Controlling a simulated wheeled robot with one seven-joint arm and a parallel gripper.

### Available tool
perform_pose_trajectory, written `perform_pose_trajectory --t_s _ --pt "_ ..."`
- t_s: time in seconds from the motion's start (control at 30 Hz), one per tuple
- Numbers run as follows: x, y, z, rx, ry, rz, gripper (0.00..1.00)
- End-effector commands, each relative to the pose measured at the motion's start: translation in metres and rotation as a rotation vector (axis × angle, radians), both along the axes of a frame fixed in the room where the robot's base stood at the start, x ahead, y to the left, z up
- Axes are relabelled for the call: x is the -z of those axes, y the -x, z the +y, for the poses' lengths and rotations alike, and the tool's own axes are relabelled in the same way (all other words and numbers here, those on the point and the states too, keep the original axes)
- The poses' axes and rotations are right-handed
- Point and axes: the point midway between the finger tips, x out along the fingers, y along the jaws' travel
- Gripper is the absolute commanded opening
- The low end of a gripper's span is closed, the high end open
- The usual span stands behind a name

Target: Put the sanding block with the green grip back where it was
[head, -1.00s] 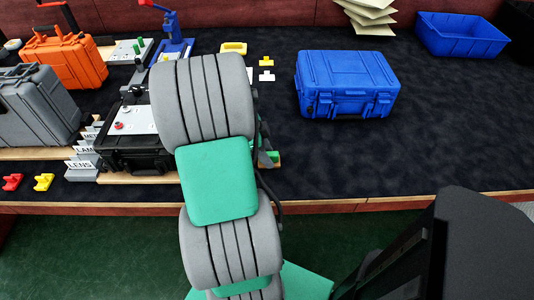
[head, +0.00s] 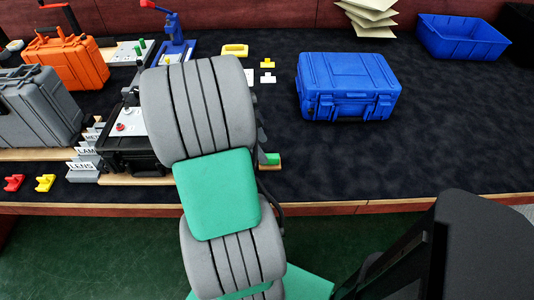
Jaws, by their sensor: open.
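The sanding block with the green grip (head: 270,159) sits on the dark work surface just right of my arm, its left part hidden by the arm. Its green top and a light wooden base show. My gripper (head: 261,138) is mostly hidden behind my own arm. Only a dark, narrow part of it shows, just above the block and close to it. Nothing shows held in it. Whether it touches the block cannot be told.
A blue case (head: 347,87) stands right of the arm, with a blue bin (head: 462,37) farther back. Left are an orange case (head: 68,62), a grey case (head: 40,108) and a black open case (head: 135,152). The surface right of the block is clear.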

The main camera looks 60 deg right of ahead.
Motion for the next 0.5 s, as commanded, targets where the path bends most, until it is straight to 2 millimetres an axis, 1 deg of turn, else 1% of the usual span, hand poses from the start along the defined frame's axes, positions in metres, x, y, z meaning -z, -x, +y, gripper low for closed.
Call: perform_pose_trajectory --t_s 0.03,0.1,0.23,0.33,0.5 --pt "-0.014 -0.006 0.002 -0.002 0.004 -0.002 0.65" --pt "-0.030 -0.012 0.005 -0.002 0.003 -0.003 0.65" --pt "-0.053 -0.020 0.010 -0.002 0.002 0.000 0.65" --pt "-0.061 -0.023 0.012 0.000 0.000 0.001 0.65" --pt "-0.063 -0.023 0.012 0.001 -0.001 0.002 0.65"
